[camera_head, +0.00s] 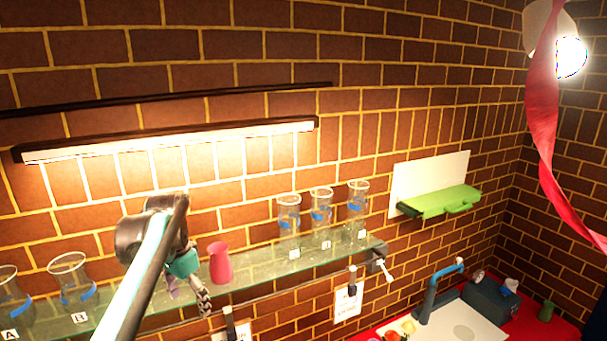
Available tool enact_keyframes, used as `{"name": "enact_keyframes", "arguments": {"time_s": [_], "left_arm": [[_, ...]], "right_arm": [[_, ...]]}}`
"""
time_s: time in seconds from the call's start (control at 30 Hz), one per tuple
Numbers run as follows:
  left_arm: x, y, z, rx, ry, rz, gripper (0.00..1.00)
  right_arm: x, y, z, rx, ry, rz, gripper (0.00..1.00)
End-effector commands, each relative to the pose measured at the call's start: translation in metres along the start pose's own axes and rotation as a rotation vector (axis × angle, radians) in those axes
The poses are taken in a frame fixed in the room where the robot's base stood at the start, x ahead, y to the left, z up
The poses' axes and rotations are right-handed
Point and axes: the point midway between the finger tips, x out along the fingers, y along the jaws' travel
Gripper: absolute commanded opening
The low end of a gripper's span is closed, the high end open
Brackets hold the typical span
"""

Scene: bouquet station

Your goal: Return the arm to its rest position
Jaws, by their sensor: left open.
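My left arm (148,270) comes in from the bottom left and reaches up in front of the glass shelf. My left gripper (188,291) hangs from the wrist with its fingers pointing down, open, with nothing seen between them. It overlaps the shelf in the picture, just left of a pink vase (220,264) that stands upright there; I cannot tell how far the fingers are from the shelf. My right gripper is not in view.
The glass shelf (262,268) holds glass vases with blue bands at left (72,280) and right (321,219). A lit lamp bar (170,140) is above. A green folding rack (440,202) and a red ribbon (543,110) are at right. A blue tap (432,297) stands below.

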Motion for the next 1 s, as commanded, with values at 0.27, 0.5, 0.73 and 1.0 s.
{"name": "enact_keyframes", "arguments": {"time_s": [0.27,0.5,0.73,1.0], "left_arm": [[0.070,0.043,0.028,-0.093,0.083,-0.059,0.80],[0.174,0.102,0.074,-0.231,0.220,-0.119,0.80],[0.290,0.154,0.122,-0.363,0.368,-0.148,0.80],[0.396,0.193,0.161,-0.477,0.506,-0.147,0.80]], "right_arm": [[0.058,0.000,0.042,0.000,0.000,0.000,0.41],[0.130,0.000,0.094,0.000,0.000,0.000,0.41],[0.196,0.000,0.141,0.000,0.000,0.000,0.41],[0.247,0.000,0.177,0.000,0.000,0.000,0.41]]}}
